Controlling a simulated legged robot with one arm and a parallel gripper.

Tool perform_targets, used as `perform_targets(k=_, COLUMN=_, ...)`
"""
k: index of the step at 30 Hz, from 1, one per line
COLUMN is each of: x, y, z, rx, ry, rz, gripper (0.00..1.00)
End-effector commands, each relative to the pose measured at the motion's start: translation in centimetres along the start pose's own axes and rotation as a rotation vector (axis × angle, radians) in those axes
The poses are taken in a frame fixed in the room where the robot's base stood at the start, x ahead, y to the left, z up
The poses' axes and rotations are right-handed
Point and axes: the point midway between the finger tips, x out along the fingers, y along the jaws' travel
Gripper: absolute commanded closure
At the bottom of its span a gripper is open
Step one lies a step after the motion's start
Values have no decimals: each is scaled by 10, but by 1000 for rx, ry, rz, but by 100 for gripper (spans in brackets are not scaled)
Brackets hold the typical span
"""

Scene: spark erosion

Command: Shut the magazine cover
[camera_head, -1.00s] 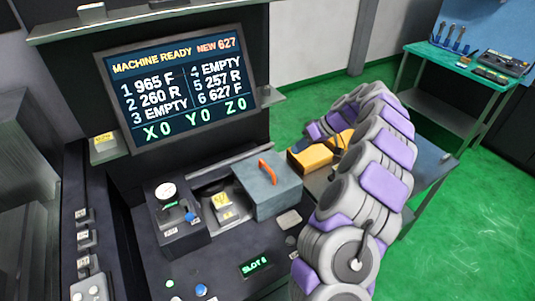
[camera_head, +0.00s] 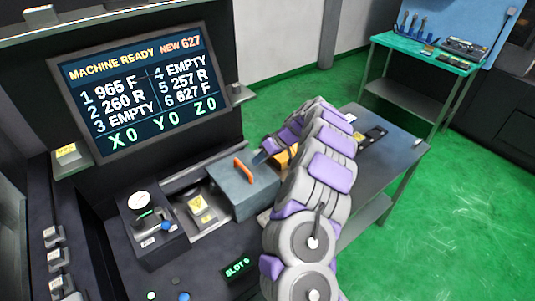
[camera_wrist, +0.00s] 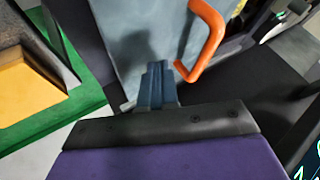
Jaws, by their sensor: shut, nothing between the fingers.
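The magazine cover (camera_head: 243,190) is a grey-blue box with an orange handle (camera_head: 243,170), on the machine's dark deck. The recess (camera_head: 203,211) to its left is uncovered and shows a yellow-labelled part. My gripper (camera_head: 260,157) is just beyond the cover's right side, partly hidden by my arm. In the wrist view my gripper (camera_wrist: 157,72) has its blue fingers shut and empty, pointing at the grey-blue face of the cover (camera_wrist: 140,35). The orange handle (camera_wrist: 205,40) is to the right of the fingertips. I cannot tell whether they touch the cover.
A yellow block (camera_head: 284,157) lies behind my arm, near a grey table (camera_head: 395,150). The screen (camera_head: 140,92) reads machine ready, and a small display (camera_head: 238,267) shows a slot number.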

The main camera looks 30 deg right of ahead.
Motion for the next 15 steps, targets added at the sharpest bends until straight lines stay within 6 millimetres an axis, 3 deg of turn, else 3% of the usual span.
perform_targets(k=6, x=7, y=-22, z=-3, rx=-2, ry=-1, rz=-2, gripper=100)
perform_targets(k=15, x=9, y=-27, z=-3, rx=0, ry=0, rz=1, gripper=100)
